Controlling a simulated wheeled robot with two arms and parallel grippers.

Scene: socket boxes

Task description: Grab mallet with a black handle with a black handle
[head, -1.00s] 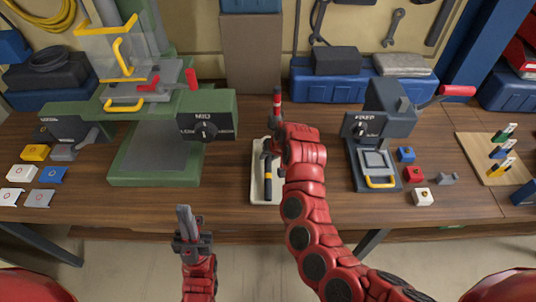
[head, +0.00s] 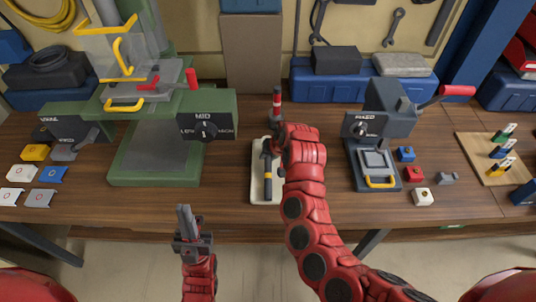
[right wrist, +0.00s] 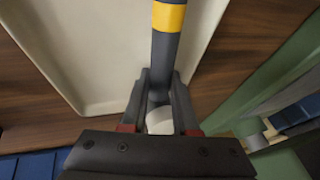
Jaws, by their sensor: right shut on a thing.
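The mallet (head: 267,186) has a black handle with a yellow band and lies in a pale tray (head: 256,194) on the workbench. In the right wrist view the handle (right wrist: 166,45) runs down between the fingers of my right gripper (right wrist: 159,98), which is shut on it. A pale rounded part shows just below the fingers. In the head view my right arm hides much of that gripper and the tray's right side. My left gripper (head: 186,222) is in front of the bench, away from the mallet, with its fingers seemingly together.
A green machine (head: 150,175) with a dial stands left of the tray. A grey machine (head: 376,172) with a red-handled lever stands to the right. Small coloured boxes lie beside both machines. A wooden board (head: 480,165) with several tools lies at the far right.

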